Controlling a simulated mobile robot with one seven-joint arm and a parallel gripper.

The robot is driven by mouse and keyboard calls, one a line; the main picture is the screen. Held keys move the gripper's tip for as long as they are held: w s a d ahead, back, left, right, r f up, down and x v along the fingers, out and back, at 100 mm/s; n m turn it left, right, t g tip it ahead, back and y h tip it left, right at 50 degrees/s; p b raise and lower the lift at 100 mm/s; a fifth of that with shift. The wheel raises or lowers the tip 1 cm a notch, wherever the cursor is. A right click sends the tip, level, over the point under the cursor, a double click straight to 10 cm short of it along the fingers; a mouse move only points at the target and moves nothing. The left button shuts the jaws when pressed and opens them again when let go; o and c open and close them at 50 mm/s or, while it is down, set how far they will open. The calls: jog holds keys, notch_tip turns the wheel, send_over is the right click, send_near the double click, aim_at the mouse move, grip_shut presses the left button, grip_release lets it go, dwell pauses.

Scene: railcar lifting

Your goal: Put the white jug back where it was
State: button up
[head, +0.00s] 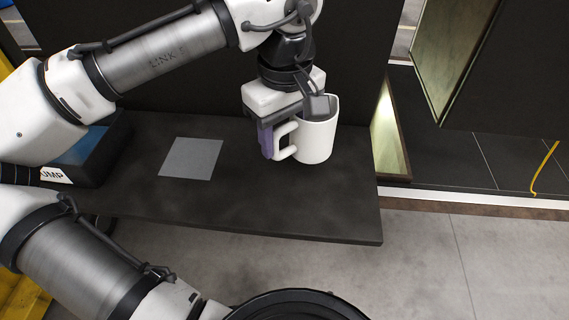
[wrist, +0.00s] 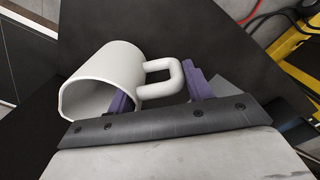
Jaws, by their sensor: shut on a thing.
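The white jug (head: 317,142) is at the right part of the dark bench, its handle toward the left. It stands upright; whether its base touches the bench top is hard to tell. My gripper (head: 277,140) points down with purple fingers and is shut on the jug's handle. In the wrist view the jug (wrist: 105,75) shows its open mouth, and the purple fingers of my gripper (wrist: 158,88) lie on both sides of the handle, one of them inside the jug's mouth. A flat grey square (head: 191,158) lies on the bench left of the jug.
The dark bench (head: 270,205) is bare between the grey square and the jug, and along its front. A dark box with a blue top (head: 88,148) stands at its left end. Its right edge drops to a grey floor (head: 440,260). A dark panel rises behind.

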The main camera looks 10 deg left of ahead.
jog(key=shift+f+b, duration=2.05)
jog(key=shift+f, duration=0.45)
jog(key=shift+r, duration=0.1)
jog(key=o, duration=1.4)
notch_tip(320, 180, up, 12)
jog(key=shift+d+r, duration=0.1)
